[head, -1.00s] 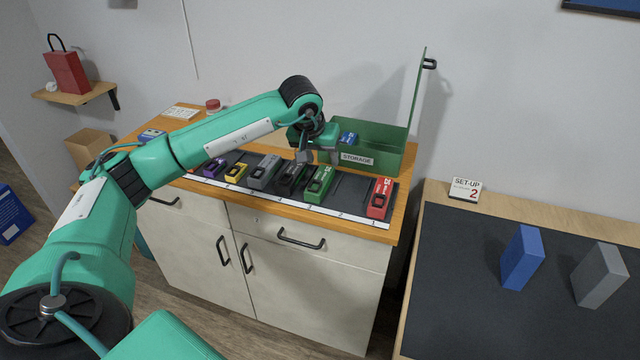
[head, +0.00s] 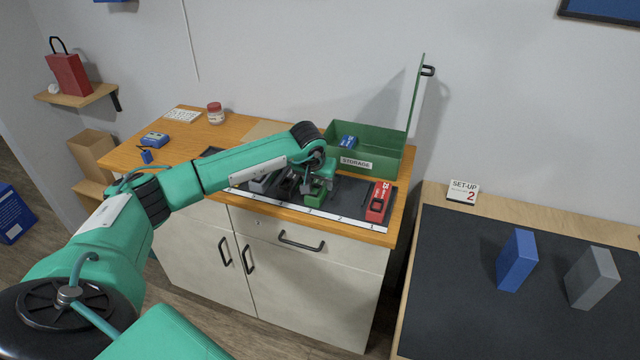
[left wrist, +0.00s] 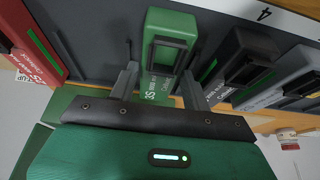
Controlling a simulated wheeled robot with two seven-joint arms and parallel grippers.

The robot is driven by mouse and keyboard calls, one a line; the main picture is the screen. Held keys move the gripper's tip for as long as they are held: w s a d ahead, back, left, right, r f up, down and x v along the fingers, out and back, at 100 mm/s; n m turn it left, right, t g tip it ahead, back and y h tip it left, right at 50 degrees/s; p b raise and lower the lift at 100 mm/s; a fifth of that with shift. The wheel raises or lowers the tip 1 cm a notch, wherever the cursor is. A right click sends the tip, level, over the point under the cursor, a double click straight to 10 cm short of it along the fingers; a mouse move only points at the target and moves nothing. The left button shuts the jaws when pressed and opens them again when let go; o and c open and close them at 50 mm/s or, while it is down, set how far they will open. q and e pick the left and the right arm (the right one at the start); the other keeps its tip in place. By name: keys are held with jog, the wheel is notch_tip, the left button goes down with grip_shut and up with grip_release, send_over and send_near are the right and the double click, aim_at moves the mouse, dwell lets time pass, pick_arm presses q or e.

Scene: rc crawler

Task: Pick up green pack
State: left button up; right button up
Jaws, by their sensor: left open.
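The green pack (head: 316,195) lies on the dark numbered strip on the cabinet top, between a black pack and the red pack. In the left wrist view the green pack (left wrist: 171,28) lies ahead of my gripper, with a dark handle frame on top and white print on its near end. My left gripper (head: 318,186) is over the green pack and hides part of it. In the left wrist view its two fingers (left wrist: 158,82) are apart, one on each side of the pack's near end. I cannot tell whether they touch it. My right gripper is not in view.
The red pack (head: 378,201) stands to the right, with a gap on the strip. A black pack (left wrist: 244,62) is close on the other side. The open green storage box (head: 374,157) stands behind, a blue pack (head: 348,142) inside. A bench with a dark mat (head: 450,290) is at right.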

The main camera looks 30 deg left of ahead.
pick_arm(q)
jog(key=shift+x, duration=0.95)
jog(key=shift+c, duration=0.2)
jog(key=shift+r, duration=0.1)
jog(key=c, duration=0.7)
jog(key=shift+c, duration=0.5)
jog(key=shift+w+r, duration=0.1)
jog(key=shift+r, duration=0.05)
